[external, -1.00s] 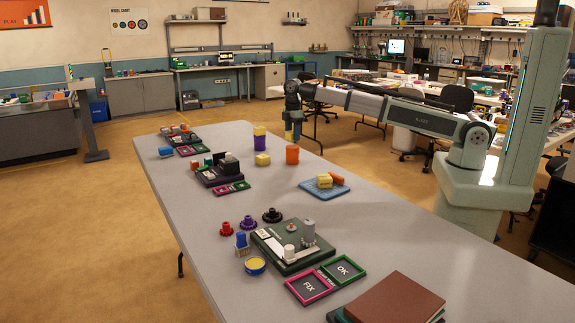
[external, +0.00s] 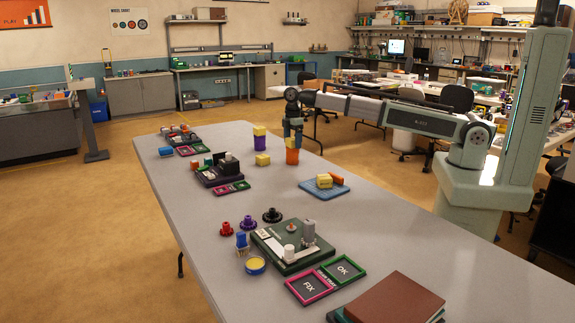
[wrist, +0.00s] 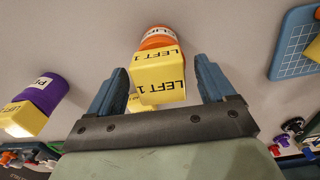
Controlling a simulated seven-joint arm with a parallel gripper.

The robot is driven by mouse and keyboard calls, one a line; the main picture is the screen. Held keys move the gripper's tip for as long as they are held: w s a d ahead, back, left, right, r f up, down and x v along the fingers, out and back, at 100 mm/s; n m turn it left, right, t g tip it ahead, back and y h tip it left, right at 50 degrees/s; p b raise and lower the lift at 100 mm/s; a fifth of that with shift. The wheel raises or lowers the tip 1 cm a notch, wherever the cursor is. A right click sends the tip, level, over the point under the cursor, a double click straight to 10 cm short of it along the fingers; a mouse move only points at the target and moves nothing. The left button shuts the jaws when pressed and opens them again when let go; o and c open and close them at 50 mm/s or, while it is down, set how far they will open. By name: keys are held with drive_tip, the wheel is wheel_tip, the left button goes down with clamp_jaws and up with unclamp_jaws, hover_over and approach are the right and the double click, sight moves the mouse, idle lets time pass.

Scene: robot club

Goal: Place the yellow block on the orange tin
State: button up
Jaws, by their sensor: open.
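The orange tin (external: 292,157) stands upright on the table. A yellow block (external: 293,142) sits on its top, inside the space of my gripper (external: 293,130). In the wrist view my gripper (wrist: 159,66) is open, with a finger on each side of the yellow block (wrist: 160,75), marked "LEFT 1". Gaps show between the block and both fingers. The block hides part of the orange tin (wrist: 156,37) behind it. A further bit of yellow shows just below the block in the wrist view; I cannot tell what it belongs to.
A purple tin (external: 259,143) with a yellow block (external: 259,130) on top stands to the left. Another yellow block (external: 262,160) lies on the table nearby. A blue mat (external: 313,190) holds yellow and orange pieces. Kits and trays line the table's left side.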

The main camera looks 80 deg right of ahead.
sight(293, 139)
wheel_tip(293, 139, up, 12)
drive_tip(key=shift+r, duration=0.15)
idle(0.7)
